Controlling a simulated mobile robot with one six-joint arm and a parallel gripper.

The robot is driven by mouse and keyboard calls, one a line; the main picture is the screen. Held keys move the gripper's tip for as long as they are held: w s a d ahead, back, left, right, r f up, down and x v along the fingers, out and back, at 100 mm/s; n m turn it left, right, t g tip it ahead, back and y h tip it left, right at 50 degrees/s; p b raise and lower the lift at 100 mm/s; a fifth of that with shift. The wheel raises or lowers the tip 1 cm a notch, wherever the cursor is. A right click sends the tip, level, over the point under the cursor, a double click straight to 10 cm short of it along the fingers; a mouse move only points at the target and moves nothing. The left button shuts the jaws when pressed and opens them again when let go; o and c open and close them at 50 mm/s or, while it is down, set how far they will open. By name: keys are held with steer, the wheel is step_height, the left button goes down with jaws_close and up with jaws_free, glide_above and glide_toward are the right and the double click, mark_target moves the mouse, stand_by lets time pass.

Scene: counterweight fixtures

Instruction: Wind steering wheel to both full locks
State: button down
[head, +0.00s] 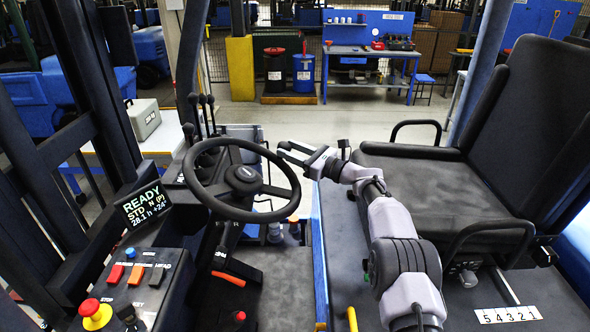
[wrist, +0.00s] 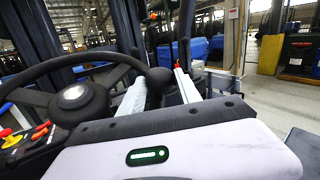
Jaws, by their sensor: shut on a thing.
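The black steering wheel (head: 222,203) stands tilted on its column left of centre in the head view, with a round hub (head: 243,176) and spokes. In the wrist view the wheel (wrist: 55,68) fills the left side. My gripper (head: 283,152) reaches in from the right to the right side of the rim. In the wrist view the two pale fingers of my gripper (wrist: 159,92) stand either side of a dark, rounded part of the wheel at the rim and are shut on it. The exact contact is partly hidden.
A display (head: 145,205) reading READY and a button console (head: 130,283) stand left of the wheel. Black levers (head: 207,108) rise behind it. The black seat (head: 430,195) is at the right. A blue workbench (head: 370,55) and drums are farther back.

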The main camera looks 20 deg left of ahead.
steer(key=shift+w, duration=0.1)
stand_by(0.3)
steer(key=c, duration=0.9)
jaws_free()
steer(key=shift+a, duration=0.1)
steer(key=shift+o, duration=0.2)
